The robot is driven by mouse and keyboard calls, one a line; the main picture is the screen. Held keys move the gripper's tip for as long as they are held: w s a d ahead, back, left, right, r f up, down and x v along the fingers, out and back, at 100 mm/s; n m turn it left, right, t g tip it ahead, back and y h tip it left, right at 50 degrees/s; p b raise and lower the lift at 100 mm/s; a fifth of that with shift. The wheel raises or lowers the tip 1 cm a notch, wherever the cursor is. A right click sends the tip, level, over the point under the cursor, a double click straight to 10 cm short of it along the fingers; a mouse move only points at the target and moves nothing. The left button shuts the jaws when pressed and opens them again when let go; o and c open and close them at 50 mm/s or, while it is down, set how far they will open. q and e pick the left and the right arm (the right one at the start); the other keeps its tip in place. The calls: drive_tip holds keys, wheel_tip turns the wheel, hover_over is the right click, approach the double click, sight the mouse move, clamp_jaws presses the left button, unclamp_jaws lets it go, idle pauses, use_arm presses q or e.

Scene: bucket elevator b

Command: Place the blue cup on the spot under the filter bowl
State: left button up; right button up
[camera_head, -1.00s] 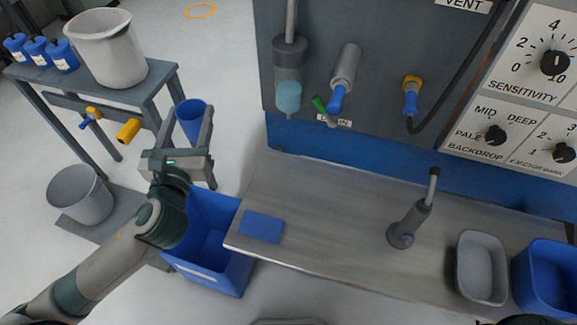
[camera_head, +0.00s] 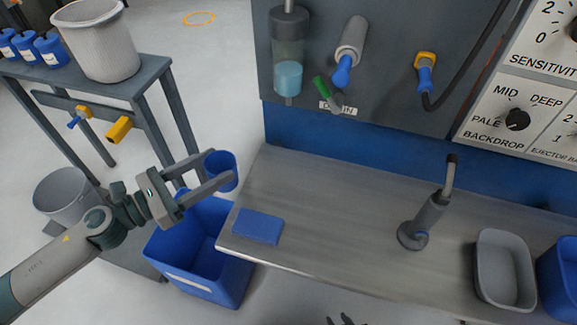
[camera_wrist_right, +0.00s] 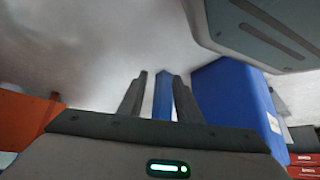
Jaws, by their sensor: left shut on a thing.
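The blue cup (camera_head: 222,172) is held by my left gripper (camera_head: 212,172), whose two fingers are shut on it. The cup is roughly upright, in the air left of the bench's left end and above the blue bin. The filter bowl (camera_head: 288,62), a clear cylinder with pale blue liquid, hangs on the grey panel above the back left of the bench (camera_head: 340,215). No marked spot is clearly visible under it. My right gripper (camera_wrist_right: 158,95) has its fingers apart and empty in the right wrist view; only dark tips show at the head view's bottom edge.
A flat blue pad (camera_head: 257,226) lies on the bench's left front. A drain valve with green handle (camera_head: 322,88) is beside the bowl. A grey post (camera_head: 425,220), grey tub (camera_head: 504,270) and blue tub (camera_head: 560,270) stand right. The blue bin (camera_head: 205,260) is below.

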use_arm(q)
drive_tip(key=shift+s+a+f+m+g, duration=0.1)
drive_tip(key=shift+s+f+m+g, duration=0.2)
drive_tip(key=shift+f+g, duration=0.15)
use_arm(e)
drive_tip(key=shift+w+a+r, duration=0.15)
drive_tip(key=shift+w+r, duration=0.05)
drive_tip(key=shift+w, duration=0.2)
